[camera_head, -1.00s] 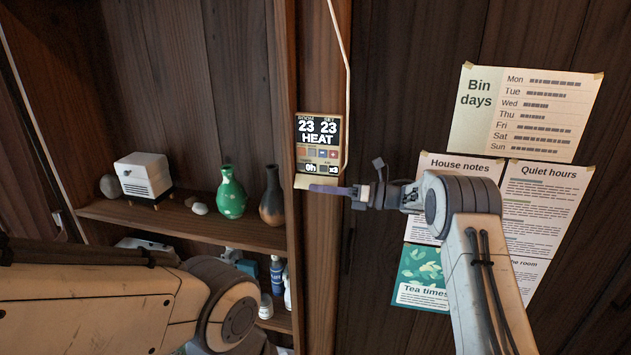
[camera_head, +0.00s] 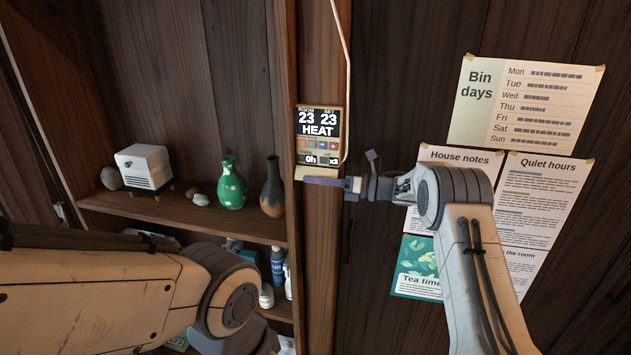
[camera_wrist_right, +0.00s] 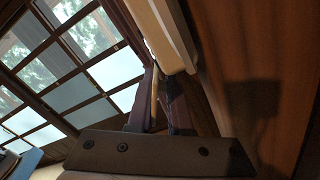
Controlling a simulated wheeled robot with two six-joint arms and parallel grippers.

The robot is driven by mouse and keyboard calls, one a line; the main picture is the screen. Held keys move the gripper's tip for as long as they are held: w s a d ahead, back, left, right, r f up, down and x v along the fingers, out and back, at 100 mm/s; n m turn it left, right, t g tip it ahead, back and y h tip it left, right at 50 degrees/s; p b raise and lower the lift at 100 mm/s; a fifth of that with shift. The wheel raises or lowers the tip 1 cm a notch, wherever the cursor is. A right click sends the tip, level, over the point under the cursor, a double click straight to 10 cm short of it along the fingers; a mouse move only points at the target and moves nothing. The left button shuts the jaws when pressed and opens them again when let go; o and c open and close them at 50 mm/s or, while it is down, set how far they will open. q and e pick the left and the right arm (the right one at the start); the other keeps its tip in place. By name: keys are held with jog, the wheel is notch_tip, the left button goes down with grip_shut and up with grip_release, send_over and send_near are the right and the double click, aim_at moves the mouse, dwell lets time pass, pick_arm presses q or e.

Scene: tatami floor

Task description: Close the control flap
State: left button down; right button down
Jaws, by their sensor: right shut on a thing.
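The wall control panel (camera_head: 319,128) is mounted on a wooden post. Its screen reads 23, 23 and HEAT, with small buttons and a lower readout uncovered. The cream flap (camera_head: 316,170) stands out open at the panel's lower edge. My right gripper (camera_head: 318,182) reaches in from the right, its dark fingers at the flap just below the panel. In the right wrist view, the fingers (camera_wrist_right: 157,98) are shut on a thin beige edge of the flap (camera_wrist_right: 154,92), beside the panel's pale casing (camera_wrist_right: 163,32). My left arm shows at lower left, but its gripper is out of sight.
A pale cable (camera_head: 345,80) runs down beside the panel. A shelf (camera_head: 190,217) on the left holds a white box (camera_head: 143,166), a green vase (camera_head: 231,185) and a brown vase (camera_head: 272,188). Paper notices (camera_head: 525,105) hang on the dark wall at right.

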dwell(0.3)
jog(key=m+b, duration=0.1)
jog(key=b, duration=0.1)
jog(key=m+b, duration=0.1)
jog(key=b, duration=0.1)
jog(key=shift+s+a+m, duration=0.1)
jog(key=shift+s+m, duration=0.2)
jog(key=shift+s, duration=0.05)
jog(key=shift+s+a+r+m+b, duration=0.1)
jog(key=shift+s+r+m+b, duration=0.2)
jog(key=shift+m+b, duration=0.55)
jog(key=shift+s+r+m+b, duration=0.15)
jog(key=shift+r+m+b, duration=0.2)
jog(key=shift+m, duration=0.9)
jog(key=c, duration=0.9)
grip_release()
